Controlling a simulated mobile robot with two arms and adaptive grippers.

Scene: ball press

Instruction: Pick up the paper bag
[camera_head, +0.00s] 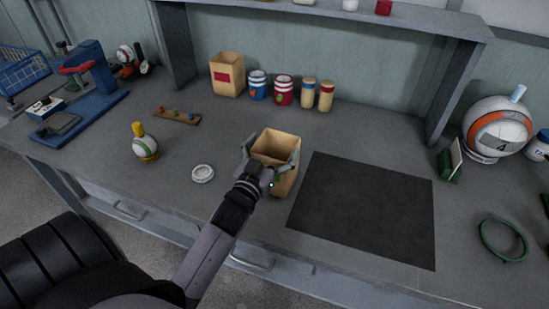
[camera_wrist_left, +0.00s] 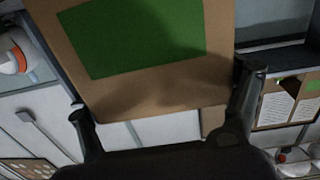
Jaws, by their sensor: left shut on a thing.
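A tan open-topped paper bag (camera_head: 281,143) stands upright between the fingers of my left gripper (camera_head: 270,158), left of the dark mat. The gripper is shut on the bag, with one finger on each side of it. In the left wrist view the bag (camera_wrist_left: 165,97) fills the upper middle and shows a green label. The left gripper's fingers (camera_wrist_left: 163,92) flank it there. I cannot tell whether the bag's base touches the table. A second tan bag (camera_head: 227,88) with a red label stands at the back. My right gripper is not in view.
The dark mat (camera_head: 365,210) is bare. A white ring (camera_head: 203,173) and a striped ball (camera_head: 144,147) lie to the left. Several cans and jars, including a blue-striped can (camera_head: 258,86), line the back under a shelf (camera_head: 330,14). A green ring (camera_head: 503,240) lies right.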

